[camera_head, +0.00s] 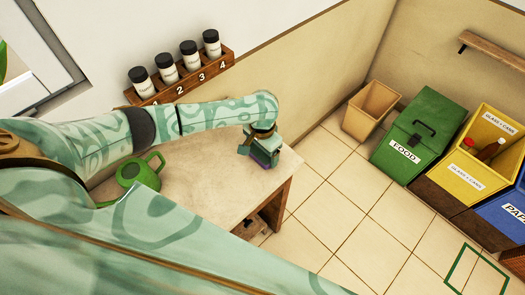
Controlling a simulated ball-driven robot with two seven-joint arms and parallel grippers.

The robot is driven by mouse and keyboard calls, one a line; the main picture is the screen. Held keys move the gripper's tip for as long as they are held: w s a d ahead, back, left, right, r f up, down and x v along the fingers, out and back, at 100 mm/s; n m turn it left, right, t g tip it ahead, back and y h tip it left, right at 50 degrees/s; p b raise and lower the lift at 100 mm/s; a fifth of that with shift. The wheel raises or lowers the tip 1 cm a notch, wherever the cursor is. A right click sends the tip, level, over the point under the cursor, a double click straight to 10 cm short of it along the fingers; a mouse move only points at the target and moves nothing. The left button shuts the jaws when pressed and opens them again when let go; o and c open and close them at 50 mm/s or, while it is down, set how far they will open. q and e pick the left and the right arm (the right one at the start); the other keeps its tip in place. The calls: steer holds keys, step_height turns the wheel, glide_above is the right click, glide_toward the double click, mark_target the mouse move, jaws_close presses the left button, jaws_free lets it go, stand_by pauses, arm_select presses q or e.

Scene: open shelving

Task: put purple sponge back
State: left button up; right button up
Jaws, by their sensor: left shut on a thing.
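My left gripper (262,150) is over the right end of the table (205,190), with its arm reaching in from the left. It is shut on the purple sponge (262,163), of which only a purple part shows under the fingers. The gripper hides the rest of the sponge. I cannot tell whether the sponge touches the tabletop. My right gripper is not in view.
A green watering can (140,173) stands on the table. A wooden rack (190,77) with numbered jars is on the wall behind. A tan bin (370,110), a green food bin (417,135), a yellow bin (465,165) and a blue bin (505,215) stand right. Tiled floor between is clear.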

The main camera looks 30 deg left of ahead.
arm_select(q)
steer(key=shift+r, duration=0.1)
steer(key=o, duration=0.9)
step_height(320, 180, up, 12)
steer(key=p, duration=0.5)
